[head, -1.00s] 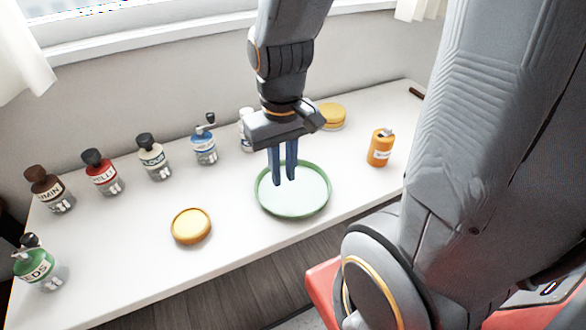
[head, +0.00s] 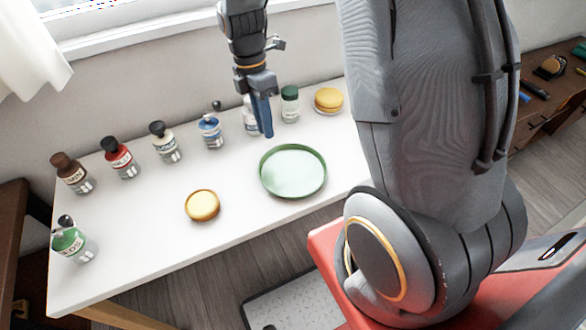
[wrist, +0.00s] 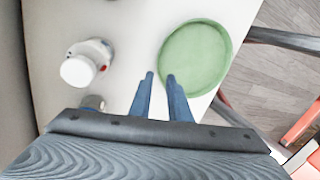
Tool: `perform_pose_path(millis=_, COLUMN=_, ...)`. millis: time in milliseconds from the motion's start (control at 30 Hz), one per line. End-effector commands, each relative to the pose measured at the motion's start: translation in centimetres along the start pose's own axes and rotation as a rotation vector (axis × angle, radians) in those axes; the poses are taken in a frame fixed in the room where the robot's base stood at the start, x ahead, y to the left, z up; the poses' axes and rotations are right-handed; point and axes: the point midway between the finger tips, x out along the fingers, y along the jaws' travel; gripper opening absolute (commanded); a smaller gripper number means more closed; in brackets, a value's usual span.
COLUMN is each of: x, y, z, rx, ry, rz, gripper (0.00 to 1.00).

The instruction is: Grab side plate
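A round green plate (head: 293,172) with a raised rim lies flat on the white counter, right of the middle. It also shows in the wrist view (wrist: 195,57), just beyond the fingertips. My gripper (head: 265,130) is above the counter behind the plate's left side, near the row of bottles. Its two blue fingers show apart in the wrist view (wrist: 160,77), with nothing between them. The right finger overlaps the plate's edge there, but I see no grip on it. A smaller yellow round dish (head: 202,205) lies left of the plate.
Several bottles, including a red one (head: 119,158) and a blue one (head: 210,131), line the back of the counter (head: 150,230). A green-capped bottle (head: 289,104) and a yellow round stack (head: 328,100) stand behind the plate. The counter's front middle is clear.

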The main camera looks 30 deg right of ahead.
Motion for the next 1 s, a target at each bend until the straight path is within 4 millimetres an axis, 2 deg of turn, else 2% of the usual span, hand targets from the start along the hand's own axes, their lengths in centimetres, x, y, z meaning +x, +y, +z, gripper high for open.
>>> perform_pose_path(millis=600, x=6.4, y=0.2, z=0.5, rx=0.002, ry=0.0, rz=-0.001, gripper=0.17)
perform_pose_path(millis=933, x=7.1, y=0.3, z=0.5, rx=0.002, ry=0.0, rz=0.001, gripper=0.17)
perform_pose_path(millis=967, x=7.1, y=0.3, z=0.5, rx=0.002, ry=0.0, rz=0.001, gripper=0.15)
perform_pose_path(millis=1000, x=7.1, y=0.3, z=0.5, rx=0.002, ry=0.0, rz=0.001, gripper=0.08)
